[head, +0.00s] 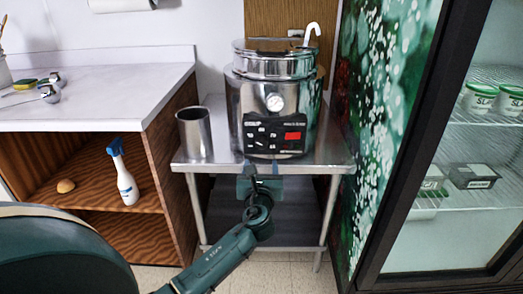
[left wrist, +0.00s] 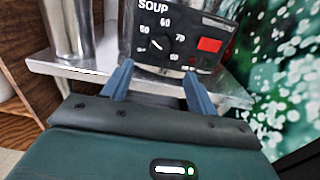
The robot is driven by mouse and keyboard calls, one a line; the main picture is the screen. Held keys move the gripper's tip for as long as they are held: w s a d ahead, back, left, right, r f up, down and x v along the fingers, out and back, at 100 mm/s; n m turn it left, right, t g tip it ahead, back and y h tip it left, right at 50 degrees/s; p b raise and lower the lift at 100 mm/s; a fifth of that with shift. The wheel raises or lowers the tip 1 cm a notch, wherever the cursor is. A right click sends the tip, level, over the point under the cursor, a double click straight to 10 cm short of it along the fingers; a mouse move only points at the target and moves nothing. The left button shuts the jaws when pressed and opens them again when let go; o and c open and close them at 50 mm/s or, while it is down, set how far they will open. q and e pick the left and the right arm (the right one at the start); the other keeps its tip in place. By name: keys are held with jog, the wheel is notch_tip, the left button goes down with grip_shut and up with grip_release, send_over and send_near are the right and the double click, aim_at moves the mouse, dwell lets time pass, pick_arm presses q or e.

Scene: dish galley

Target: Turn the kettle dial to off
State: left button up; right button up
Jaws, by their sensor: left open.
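The soup kettle (head: 255,95) is a shiny steel pot with a black control panel on its front, standing on a steel table. The dial (left wrist: 159,44) is a small dark knob on the panel, ringed by white numbers, left of a red display. A pale mark shows on the knob, but I cannot tell which setting it points to. The panel (head: 276,135) is small in the head view. My left gripper (head: 258,171) is in front of and below the panel. In the left wrist view its two fingers (left wrist: 158,72) are apart, with nothing between them, just below the dial.
A steel canister (head: 194,133) stands on the table (head: 335,158) left of the kettle. A ladle handle (head: 311,34) rises at the kettle's right. A counter with wooden shelves (head: 90,205) is on the left. A glass-door fridge (head: 465,150) stands at the right.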

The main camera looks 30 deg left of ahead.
aim_at(262, 145)
pick_arm(q)
jog(key=b+x, duration=0.2)
jog(key=x, duration=0.7)
jog(key=shift+w, duration=0.25)
jog(key=shift+w+a, duration=0.25)
jog(key=shift+w, duration=0.1)
pick_arm(e)
jog(key=shift+d+f+t, duration=0.1)
jog(key=shift+d+t, duration=0.05)
jog(key=shift+t, duration=0.15)
pick_arm(q)
jog(key=c, duration=1)
pick_arm(e)
jog(key=shift+f, duration=0.15)
